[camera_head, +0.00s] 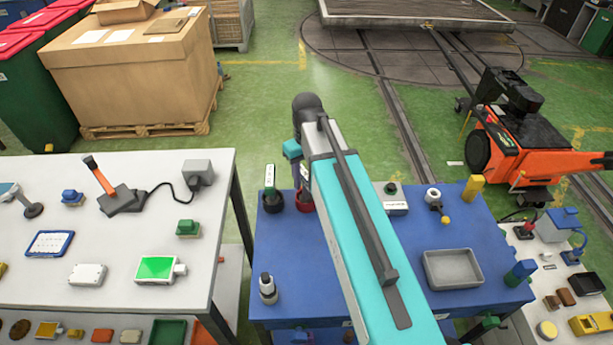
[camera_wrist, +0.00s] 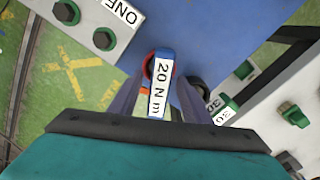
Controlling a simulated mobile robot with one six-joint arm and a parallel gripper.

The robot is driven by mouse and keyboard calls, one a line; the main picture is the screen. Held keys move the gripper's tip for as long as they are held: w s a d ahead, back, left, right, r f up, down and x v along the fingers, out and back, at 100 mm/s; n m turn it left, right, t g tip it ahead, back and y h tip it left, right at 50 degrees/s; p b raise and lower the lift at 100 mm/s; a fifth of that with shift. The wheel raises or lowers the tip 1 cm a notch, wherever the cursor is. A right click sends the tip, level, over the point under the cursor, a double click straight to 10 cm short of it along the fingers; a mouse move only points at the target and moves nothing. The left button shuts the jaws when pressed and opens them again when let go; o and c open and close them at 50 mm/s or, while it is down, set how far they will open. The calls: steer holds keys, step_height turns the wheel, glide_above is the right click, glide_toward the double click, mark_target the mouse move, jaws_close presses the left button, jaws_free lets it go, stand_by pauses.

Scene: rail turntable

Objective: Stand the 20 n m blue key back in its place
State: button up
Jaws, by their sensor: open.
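The blue key (camera_wrist: 168,56), with a white label reading 20 N m, shows in the wrist view between the fingers of my gripper (camera_wrist: 160,98). The fingers are open on either side of it. A red ring-shaped holder (camera_wrist: 150,66) shows at the key's far end; I cannot tell how deep the key sits in it.
A green key (camera_head: 270,179) labelled 30 stands in a dark holder (camera_head: 271,202) just left of the red one; its label (camera_wrist: 222,110) shows close to my right finger. The blue table (camera_head: 400,260) also bears a grey tray (camera_head: 453,284) and a white box (camera_head: 391,207).

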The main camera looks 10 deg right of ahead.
step_height(320, 180, up, 9)
steer(key=p, duration=0.5)
steer(key=shift+f, duration=0.2)
steer(key=shift+r, duration=2.5)
